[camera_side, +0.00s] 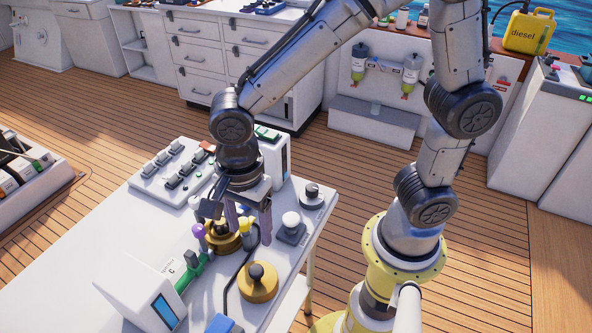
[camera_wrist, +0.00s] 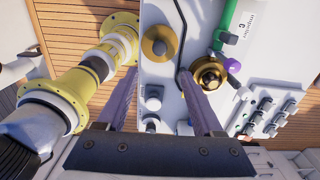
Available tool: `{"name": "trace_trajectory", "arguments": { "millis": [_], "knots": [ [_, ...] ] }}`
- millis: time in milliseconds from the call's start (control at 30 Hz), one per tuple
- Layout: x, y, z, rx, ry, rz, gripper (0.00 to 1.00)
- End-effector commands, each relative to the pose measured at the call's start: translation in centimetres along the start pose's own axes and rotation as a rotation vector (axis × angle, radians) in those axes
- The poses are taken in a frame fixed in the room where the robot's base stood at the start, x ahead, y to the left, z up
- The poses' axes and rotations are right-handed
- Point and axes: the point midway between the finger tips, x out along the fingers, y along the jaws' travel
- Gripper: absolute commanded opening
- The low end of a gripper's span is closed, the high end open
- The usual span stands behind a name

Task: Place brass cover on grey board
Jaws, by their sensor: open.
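Two brass round pieces are on the white bench. One is a brass disc with a black knob (camera_side: 258,287), also in the wrist view (camera_wrist: 149,46). The other is a stepped brass piece (camera_side: 219,243), also in the wrist view (camera_wrist: 209,74), right of my right finger. I cannot tell for certain which is the brass cover. My gripper (camera_side: 249,236) points down above the bench, open and empty, its fingers partly in front of the stepped piece. In the wrist view the fingers (camera_wrist: 157,76) stand apart. I cannot single out the grey board with certainty.
A white-topped knob on a grey base (camera_side: 291,232) and a dark knob (camera_side: 312,193) stand at the right edge. A switch panel (camera_side: 172,172), a green handle (camera_side: 193,271), a purple knob (camera_side: 199,230) and a black cable surround the brass pieces. Free bench lies left.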

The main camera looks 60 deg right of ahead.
Motion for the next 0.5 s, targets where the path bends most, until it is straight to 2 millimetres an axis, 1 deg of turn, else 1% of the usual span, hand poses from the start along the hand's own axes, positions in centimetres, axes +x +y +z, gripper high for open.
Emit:
{"name": "trace_trajectory", "arguments": {
  "millis": [67,167,267,400,500],
  "knots": [
    [-0.9,-0.1,-0.8,-0.048,-0.011,-0.019,0.68],
    [-2.6,0.0,-2.7,-0.178,-0.026,-0.063,0.68],
    [-4.7,0.5,-5.2,-0.355,-0.029,-0.126,0.68],
    [-7.2,1.9,-8.5,-0.621,0.001,-0.216,0.68],
    [-8.7,3.2,-10.7,-0.809,0.048,-0.276,0.68]
  ]
}}
